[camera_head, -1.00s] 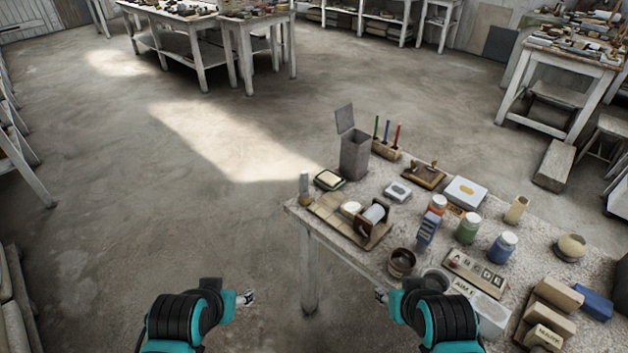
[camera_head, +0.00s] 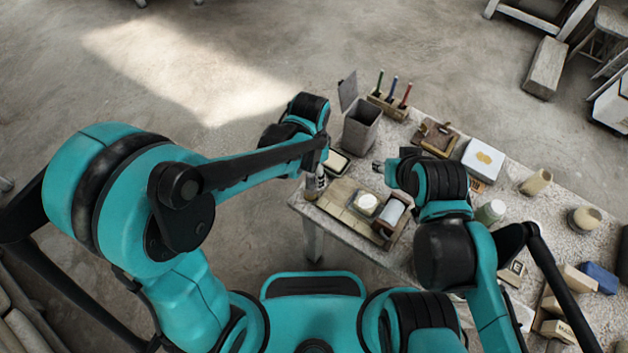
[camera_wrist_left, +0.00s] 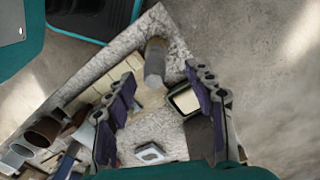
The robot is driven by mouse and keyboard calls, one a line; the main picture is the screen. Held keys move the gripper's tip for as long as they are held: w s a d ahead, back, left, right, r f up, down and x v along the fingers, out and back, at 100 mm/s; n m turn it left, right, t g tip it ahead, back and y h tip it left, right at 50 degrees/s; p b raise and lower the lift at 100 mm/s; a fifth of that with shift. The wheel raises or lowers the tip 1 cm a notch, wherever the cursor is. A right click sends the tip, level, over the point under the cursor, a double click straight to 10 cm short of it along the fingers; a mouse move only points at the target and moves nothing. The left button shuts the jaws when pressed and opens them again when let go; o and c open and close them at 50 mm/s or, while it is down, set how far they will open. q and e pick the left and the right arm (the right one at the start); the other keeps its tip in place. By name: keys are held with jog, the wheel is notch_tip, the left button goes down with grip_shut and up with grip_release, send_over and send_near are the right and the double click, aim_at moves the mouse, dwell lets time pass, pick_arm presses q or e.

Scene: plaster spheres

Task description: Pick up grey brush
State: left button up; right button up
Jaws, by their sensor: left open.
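The grey brush (camera_wrist_left: 154,62) appears as an upright-looking grey cylinder with a tan end, near the table corner in the left wrist view. My left gripper (camera_wrist_left: 160,78) is open, its two dark-padded fingers spread to either side of the brush, with no contact visible. In the head view my left gripper (camera_head: 316,180) hangs over the table's near-left corner and mostly hides the brush. My right gripper (camera_head: 384,169) is above the table, right of the left one; its fingers are too small to judge.
A cream block in a dark green dish (camera_wrist_left: 185,100) lies close to one left finger. A grey open-lidded bin (camera_head: 361,128), a tan board (camera_head: 350,198) and a spool holder (camera_head: 391,218) stand nearby. Jars and blocks crowd the table's right side. Floor left of the table is clear.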

aim_at(311, 187)
pick_arm(q)
jog(key=f+b, duration=0.1)
jog(key=f, duration=0.3)
jog(key=f+b, duration=0.1)
jog(key=f, duration=0.1)
jog(key=shift+s+a+b, duration=0.1)
jog(key=shift+s+b, duration=0.2)
jog(key=shift+s, duration=0.05)
jog(key=shift+f, duration=0.55)
jog(key=c, duration=1.2)
